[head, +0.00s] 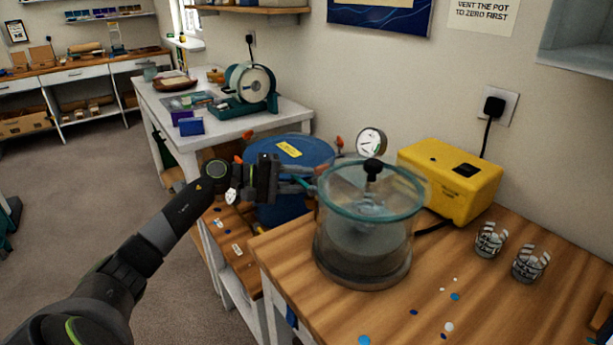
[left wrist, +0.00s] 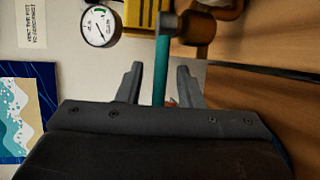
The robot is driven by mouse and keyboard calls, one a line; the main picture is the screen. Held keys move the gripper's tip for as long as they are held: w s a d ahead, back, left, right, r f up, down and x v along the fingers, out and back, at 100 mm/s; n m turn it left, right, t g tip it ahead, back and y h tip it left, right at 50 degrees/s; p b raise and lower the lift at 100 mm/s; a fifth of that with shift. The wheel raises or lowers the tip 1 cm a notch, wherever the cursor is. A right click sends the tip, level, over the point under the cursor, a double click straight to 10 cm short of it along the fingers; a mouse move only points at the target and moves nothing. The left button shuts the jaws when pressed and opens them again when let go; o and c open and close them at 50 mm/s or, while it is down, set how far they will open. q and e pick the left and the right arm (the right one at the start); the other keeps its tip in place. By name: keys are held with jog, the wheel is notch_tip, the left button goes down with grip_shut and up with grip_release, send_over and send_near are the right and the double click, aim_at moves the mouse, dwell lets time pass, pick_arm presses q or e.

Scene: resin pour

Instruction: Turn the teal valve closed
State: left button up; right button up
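The teal valve handle shows in the left wrist view (left wrist: 161,72) as a straight teal bar between my two fingers, joined to a grey fitting at its top. In the head view only a small teal bit of it (head: 307,182) shows by the fingertips, in front of the blue pot (head: 268,214). My left gripper (head: 311,182) is open around the handle. In the left wrist view its fingers (left wrist: 160,68) stand on either side of the bar, with visible gaps. My right gripper is not in view.
A clear chamber (head: 365,245) with a teal rim stands just right of my left gripper. A round gauge (head: 371,142) and a yellow box (head: 450,180) are behind it. Two striped cups (head: 490,241) stand at right. The wooden bench front (head: 400,315) is mostly clear.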

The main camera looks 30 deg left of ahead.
pick_arm(q)
jog(key=shift+x, duration=0.85)
grip_shut()
